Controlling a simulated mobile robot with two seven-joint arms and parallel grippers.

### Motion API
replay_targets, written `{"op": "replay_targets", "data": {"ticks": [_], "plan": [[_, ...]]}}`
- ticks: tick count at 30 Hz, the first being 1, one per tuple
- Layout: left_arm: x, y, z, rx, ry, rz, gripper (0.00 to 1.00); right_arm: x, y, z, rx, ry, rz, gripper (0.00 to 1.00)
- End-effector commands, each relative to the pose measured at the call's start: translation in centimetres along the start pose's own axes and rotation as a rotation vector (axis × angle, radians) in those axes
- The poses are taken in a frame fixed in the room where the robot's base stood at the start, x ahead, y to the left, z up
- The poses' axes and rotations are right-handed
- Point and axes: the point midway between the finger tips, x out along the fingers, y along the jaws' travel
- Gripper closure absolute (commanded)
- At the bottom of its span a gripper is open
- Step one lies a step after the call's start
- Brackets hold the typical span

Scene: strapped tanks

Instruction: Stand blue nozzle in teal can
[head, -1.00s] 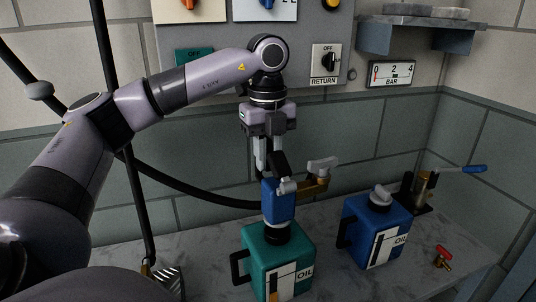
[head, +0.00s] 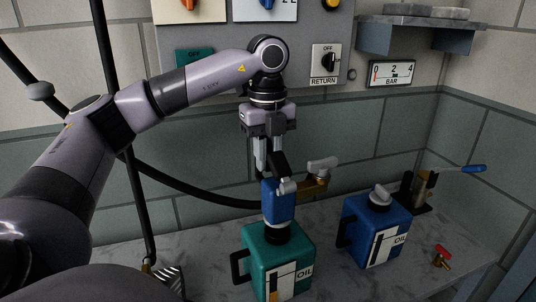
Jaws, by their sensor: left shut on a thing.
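The blue nozzle (head: 278,203) is upright, directly above the teal can (head: 280,262). Its lower end meets the dark neck on top of the can; how far it reaches inside is hidden. A brass spout with a grey tip sticks out to the right from the nozzle's upper part. My left gripper (head: 270,160) points down and is shut on the blue nozzle at its top. The teal can stands on the bench, with a black handle on its left and an OIL label in front. My right gripper is not in view.
A blue oil can (head: 368,232) with a grey cap stands to the right. Behind it is a brass valve with a blue lever (head: 462,169). A small red-handled valve (head: 443,256) lies on the bench (head: 330,275). A black hose runs behind my arm; a control panel (head: 300,40) hangs above.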

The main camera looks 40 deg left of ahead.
Motion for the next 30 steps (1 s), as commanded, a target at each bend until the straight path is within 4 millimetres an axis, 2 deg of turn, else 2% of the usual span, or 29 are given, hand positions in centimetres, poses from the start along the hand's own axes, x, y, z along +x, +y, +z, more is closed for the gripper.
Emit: {"op": "replay_targets", "data": {"ticks": [20,30], "plan": [[-0.12,-0.03,-0.02,0.0,0.0,-0.003,1.0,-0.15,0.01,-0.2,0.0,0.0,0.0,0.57],[0.52,-0.03,-0.02,0.0,0.001,-0.003,1.0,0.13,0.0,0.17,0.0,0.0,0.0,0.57]]}}
